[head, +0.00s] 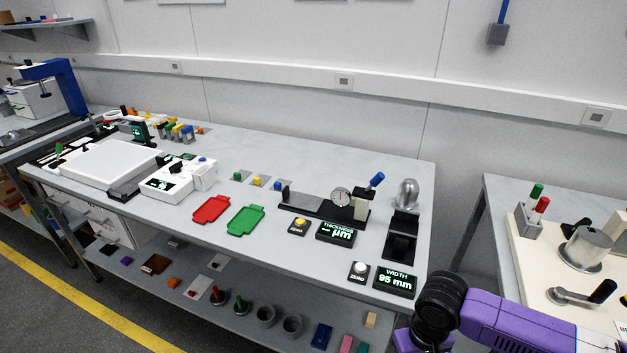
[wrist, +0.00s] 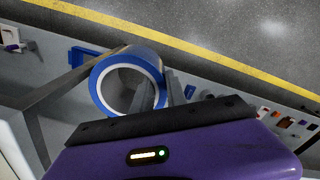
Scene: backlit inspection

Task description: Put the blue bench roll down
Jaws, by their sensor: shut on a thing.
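The blue bench roll (wrist: 102,86) shows in the wrist view as a blue ring with a pale inner band and an open middle. My gripper (wrist: 157,92) is shut on the right side of its wall; a grey finger stands against the outside, and another grey part shows within the ring. Where the fingers meet the roll is partly hidden by my purple gripper body. I cannot tell whether the roll touches anything beneath it. In the head view my purple arm is at the lower right, and neither the roll nor my fingertips can be made out.
The grey bench (head: 270,180) carries a thickness gauge (head: 341,197), a width display (head: 395,281), and red (head: 210,209) and green (head: 245,220) plates. A lower shelf holds several small parts. A cream-topped bench (head: 545,285) stands right, beyond a gap. A yellow floor line (wrist: 190,37) crosses the wrist view.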

